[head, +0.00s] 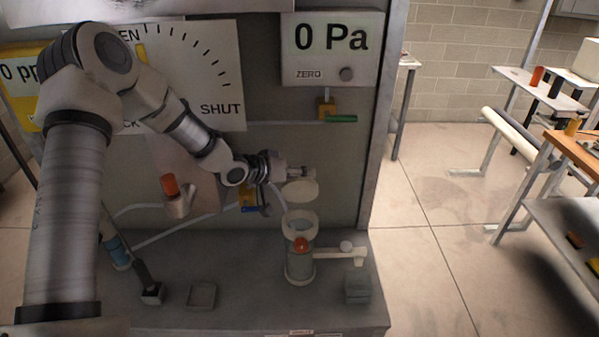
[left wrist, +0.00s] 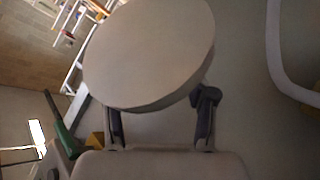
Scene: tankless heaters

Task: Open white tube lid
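The white tube (head: 300,270) stands upright on the bench, with an open white ring (head: 300,225) at its top and a red knob at its front. The white round lid (head: 300,190) shows above the ring, apart from it in this view. In the left wrist view the lid (left wrist: 150,50) is a large pale disc just beyond my fingers. My left gripper (head: 300,173) is at the lid's upper edge. In the left wrist view my left gripper (left wrist: 160,115) has its fingers spread apart; the lid hides part of the left fingertip. Contact is unclear. My right gripper is not in view.
A 0 Pa display (head: 332,50) and a dial (head: 195,75) are on the panel behind. A grey block (head: 357,287) and a shallow square tray (head: 201,296) are on the bench. An orange-capped part (head: 170,185) is left of my gripper.

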